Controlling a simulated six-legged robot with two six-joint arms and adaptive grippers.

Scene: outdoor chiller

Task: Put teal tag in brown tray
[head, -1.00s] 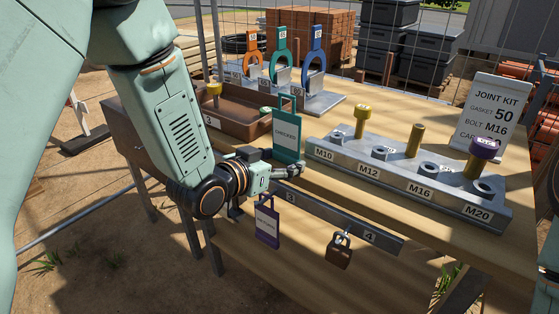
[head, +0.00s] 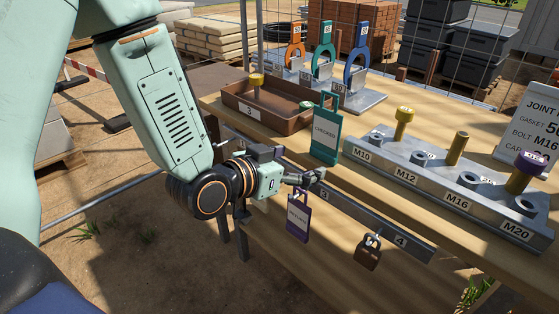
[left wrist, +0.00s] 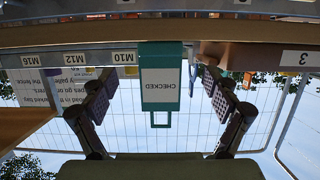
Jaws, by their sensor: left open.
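The teal tag (head: 325,135), marked CHECKED and with a loop handle on top, stands upright at the front edge of the table, right of the brown tray. The brown tray (head: 250,125), labelled 3, holds a yellow-headed bolt and a small green piece. My left gripper (head: 318,176) is open and empty, just below and in front of the tag. In the left wrist view, the teal tag (left wrist: 161,80) shows upside down between the spread fingers of my left gripper (left wrist: 162,100). I cannot tell how deep between them it is. My right gripper is out of view.
A purple tag (head: 298,217) and a brown padlock (head: 369,252) hang from the numbered front rail (head: 345,208). A grey bolt block (head: 440,180) is at right. Orange, teal and blue ring gaskets stand on a rack (head: 365,102) behind the tray.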

